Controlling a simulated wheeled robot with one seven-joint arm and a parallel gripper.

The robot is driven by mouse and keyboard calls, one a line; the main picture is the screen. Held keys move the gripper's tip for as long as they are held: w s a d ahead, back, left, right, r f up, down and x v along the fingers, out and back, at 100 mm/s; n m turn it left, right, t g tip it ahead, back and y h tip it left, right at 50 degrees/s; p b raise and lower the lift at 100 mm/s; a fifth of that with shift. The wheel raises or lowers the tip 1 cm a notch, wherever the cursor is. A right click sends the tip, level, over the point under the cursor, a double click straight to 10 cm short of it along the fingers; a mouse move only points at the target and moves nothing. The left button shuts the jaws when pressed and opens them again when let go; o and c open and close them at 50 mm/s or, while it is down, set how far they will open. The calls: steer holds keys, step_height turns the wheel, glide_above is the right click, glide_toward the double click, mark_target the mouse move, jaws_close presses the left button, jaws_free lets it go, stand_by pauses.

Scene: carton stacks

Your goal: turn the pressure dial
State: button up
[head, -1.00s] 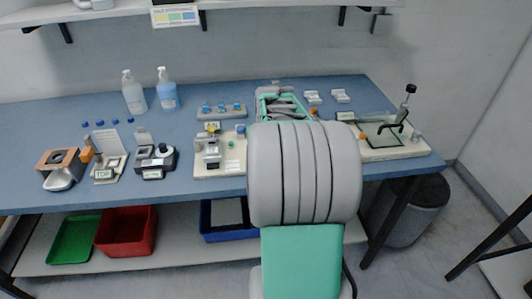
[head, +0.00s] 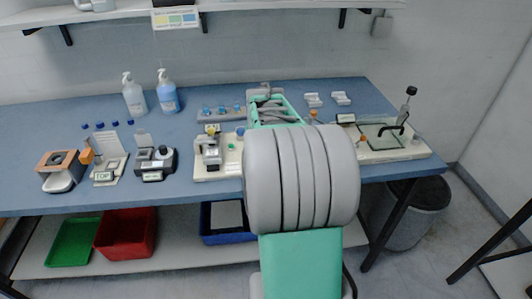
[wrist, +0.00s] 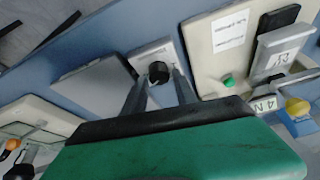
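A round black knob (wrist: 158,72), which looks like the pressure dial, sits on a small white plate (wrist: 151,54) with lettering along its edge. My gripper (wrist: 159,75) points at it in the wrist view. The two grey fingers stand apart, one on each side of the knob, and a gap seems to show on both sides. I cannot tell how far the fingertips are above the plate. In the head view my arm hides the knob and the fingertips.
A beige fixture (head: 205,172) with a green button (wrist: 229,81) stands left of my arm. A grey panel (wrist: 95,83) lies beside the knob's plate. A lever fixture (head: 405,150) stands at the bench's right end. Soap bottles (head: 167,92) stand at the back.

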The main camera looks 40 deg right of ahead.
steer(key=shift+o, duration=1.3)
steer(key=v, duration=0.7)
steer(key=shift+r, duration=0.35)
steer(key=shift+a, duration=0.15)
